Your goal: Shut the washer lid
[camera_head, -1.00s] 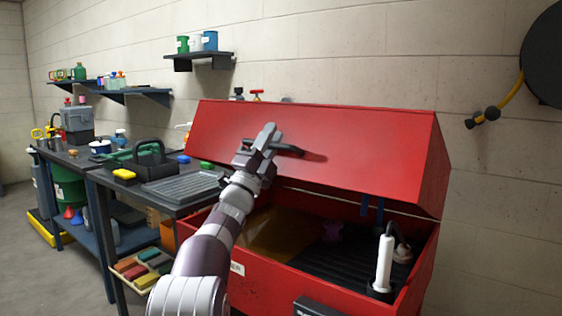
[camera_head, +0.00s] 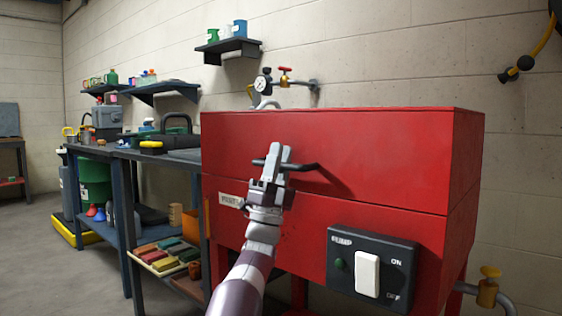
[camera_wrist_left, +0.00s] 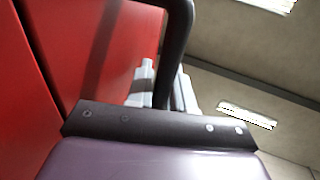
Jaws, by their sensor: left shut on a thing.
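The red washer (camera_head: 300,250) stands at the centre right in the head view. Its red lid (camera_head: 390,145) is down on the tub, with a thin seam between them, and the inside is hidden. My left gripper (camera_head: 279,158) is shut on the dark bar handle (camera_head: 308,167) on the lid's front. In the left wrist view the handle (camera_wrist_left: 178,40) passes between the fingers, and the red lid (camera_wrist_left: 100,45) fills the left side. My right gripper is not in view.
A black pump switch panel (camera_head: 371,272) is on the washer's front. A gauge and red valve (camera_head: 285,80) show behind the lid. A dark workbench (camera_head: 125,155) stands at the left, with a tray of coloured blocks (camera_head: 165,256) low beside the washer.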

